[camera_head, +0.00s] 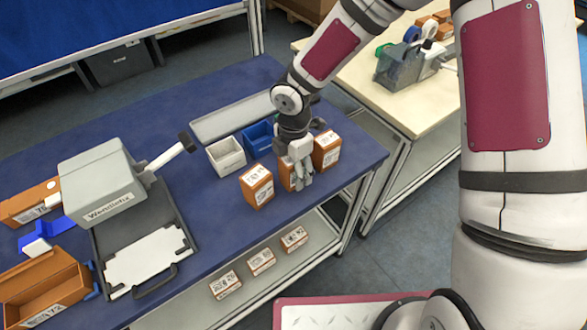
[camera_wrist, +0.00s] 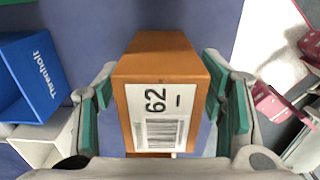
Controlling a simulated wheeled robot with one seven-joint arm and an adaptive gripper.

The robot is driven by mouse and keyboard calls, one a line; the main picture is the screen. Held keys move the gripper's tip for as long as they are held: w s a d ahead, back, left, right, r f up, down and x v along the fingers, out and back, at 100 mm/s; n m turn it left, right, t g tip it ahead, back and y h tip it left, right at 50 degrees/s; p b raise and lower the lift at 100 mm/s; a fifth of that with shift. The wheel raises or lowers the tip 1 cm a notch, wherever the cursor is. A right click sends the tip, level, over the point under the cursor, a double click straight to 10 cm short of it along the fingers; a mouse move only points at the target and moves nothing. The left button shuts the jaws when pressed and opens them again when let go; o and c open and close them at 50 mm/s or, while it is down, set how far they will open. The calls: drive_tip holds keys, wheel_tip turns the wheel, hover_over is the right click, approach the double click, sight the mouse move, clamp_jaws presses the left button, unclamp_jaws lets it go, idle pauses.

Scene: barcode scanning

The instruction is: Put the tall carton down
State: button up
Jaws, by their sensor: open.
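The tall orange-brown carton (camera_wrist: 155,66) has a white label with a barcode and "62". In the wrist view it stands between the green-padded fingers of my gripper (camera_wrist: 160,95), which are open, with a narrow gap visible on each side. In the head view my gripper (camera_head: 300,178) is low over the right part of the blue table (camera_head: 205,205) and hides most of the carton (camera_head: 286,174). The carton appears to stand on the tabletop; its base is partly hidden.
Similar cartons stand close by on the left (camera_head: 257,187) and right (camera_head: 327,149). A white bin (camera_head: 226,158) and a blue bin (camera_head: 259,138) are behind. A grey machine (camera_head: 102,185) is at the left. Several cartons lie on the lower shelf (camera_head: 325,242).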

drive_tip(key=shift+f, duration=0.15)
clamp_jaws()
